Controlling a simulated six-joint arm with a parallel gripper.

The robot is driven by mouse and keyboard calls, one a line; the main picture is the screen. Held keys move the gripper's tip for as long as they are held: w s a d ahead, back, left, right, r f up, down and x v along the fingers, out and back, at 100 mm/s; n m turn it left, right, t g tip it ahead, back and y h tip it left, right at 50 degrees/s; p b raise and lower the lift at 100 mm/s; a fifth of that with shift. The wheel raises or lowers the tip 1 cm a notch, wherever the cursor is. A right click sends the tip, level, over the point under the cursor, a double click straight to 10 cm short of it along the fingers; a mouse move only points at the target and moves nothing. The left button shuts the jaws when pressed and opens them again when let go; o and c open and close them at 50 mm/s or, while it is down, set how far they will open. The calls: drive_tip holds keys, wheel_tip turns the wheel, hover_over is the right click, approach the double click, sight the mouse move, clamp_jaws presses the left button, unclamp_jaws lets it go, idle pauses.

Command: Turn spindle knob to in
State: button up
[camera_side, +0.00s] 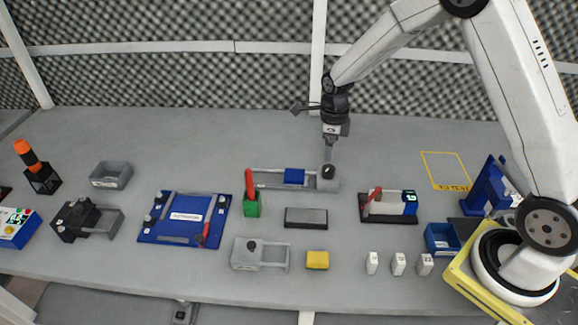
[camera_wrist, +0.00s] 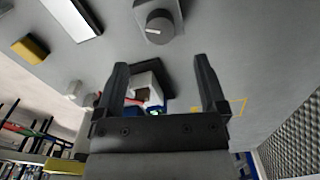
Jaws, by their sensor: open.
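A dark round knob (camera_side: 328,172) sits on a grey block at the right end of a grey slide rail (camera_side: 268,183), which carries a blue block (camera_side: 294,176). In the wrist view the knob (camera_wrist: 159,27) is grey with a short white mark lying nearly level in the picture. My gripper (camera_side: 329,156) points down just above the knob in the side view. In the wrist view my gripper (camera_wrist: 160,78) is open and empty, with the knob beyond the fingertips toward the top.
A green block with a red handle (camera_side: 251,200) stands at the rail's left end. A black fixture with a red lever and small display (camera_side: 388,206) is at the right. A dark-edged grey pad (camera_side: 306,217) and yellow block (camera_side: 317,260) lie in front. Behind the rail is clear.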

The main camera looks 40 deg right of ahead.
sight(328, 168)
drive_tip(key=shift+f, duration=0.15)
drive_tip(key=shift+f, duration=3.8)
clamp_jaws()
